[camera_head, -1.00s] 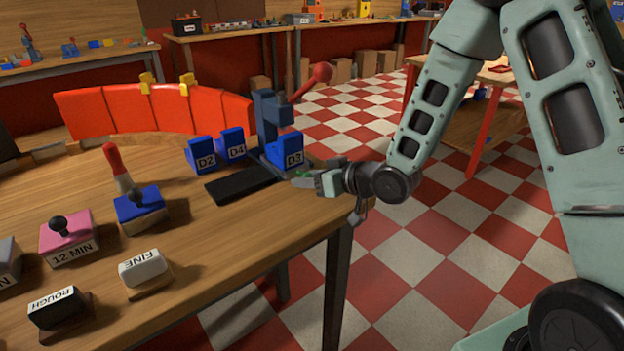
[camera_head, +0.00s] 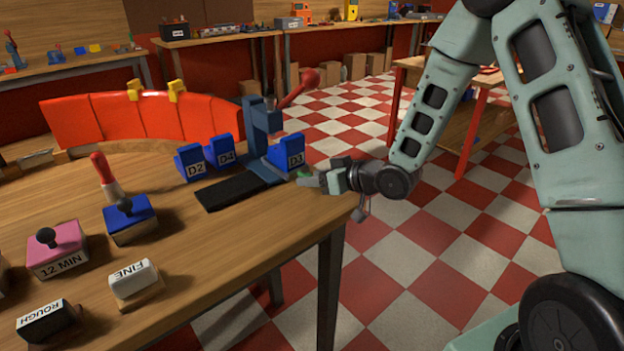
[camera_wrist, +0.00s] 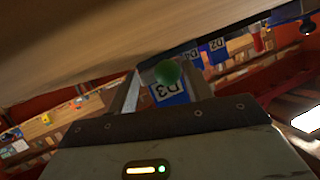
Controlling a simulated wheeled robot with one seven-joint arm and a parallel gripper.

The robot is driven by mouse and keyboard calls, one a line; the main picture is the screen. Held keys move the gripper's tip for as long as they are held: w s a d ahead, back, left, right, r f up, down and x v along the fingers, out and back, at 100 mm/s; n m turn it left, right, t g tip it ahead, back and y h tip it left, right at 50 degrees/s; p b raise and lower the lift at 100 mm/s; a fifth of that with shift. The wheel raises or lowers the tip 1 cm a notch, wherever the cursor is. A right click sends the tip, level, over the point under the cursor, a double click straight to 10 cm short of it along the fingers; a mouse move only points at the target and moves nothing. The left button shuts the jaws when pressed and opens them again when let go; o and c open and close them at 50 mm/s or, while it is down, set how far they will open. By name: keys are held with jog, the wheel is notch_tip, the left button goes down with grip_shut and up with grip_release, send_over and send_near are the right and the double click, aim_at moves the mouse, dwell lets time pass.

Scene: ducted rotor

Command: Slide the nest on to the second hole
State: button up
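A blue press (camera_head: 262,135) with a red-tipped lever (camera_head: 299,87) stands near the table's far right corner. A black slab (camera_head: 240,190) lies in front of it. Blue blocks labelled D2 (camera_head: 190,162), D4 (camera_head: 223,152) and D3 (camera_head: 287,151) stand around it; I cannot tell which part is the nest, and no hole is distinct. My gripper (camera_head: 308,180) is at the right table edge, just in front of D3. In the wrist view, a green ball (camera_wrist: 167,72) sits between the fingertips, with D3 (camera_wrist: 170,92) behind it. The fingers look apart, without clear contact on the ball.
A blue block with a red handle (camera_head: 126,212), a pink 12 MIN block (camera_head: 57,250), and FINE (camera_head: 133,280) and ROUGH (camera_head: 47,318) blocks stand to the left. A red curved panel (camera_head: 150,115) borders the back. The table's front right (camera_head: 240,260) is clear.

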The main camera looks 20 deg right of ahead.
jog(key=shift+a, duration=0.15)
jog(key=p+v, duration=0.2)
jog(key=v, duration=0.2)
jog(key=p+v, duration=0.1)
jog(key=v, duration=0.3)
jog(key=p+v, duration=0.2)
jog(key=v, duration=0.2)
jog(key=shift+r+p, duration=0.3)
jog(key=shift+r, duration=0.15)
jog(key=shift+f+p+v, duration=0.2)
jog(key=shift+p+v, duration=1.1)
jog(key=shift+p, duration=0.75)
jog(key=shift+f+p+v, duration=0.2)
jog(key=shift+p+v, duration=1.05)
jog(key=shift+p, duration=0.8)
jog(key=shift+s, duration=0.1)
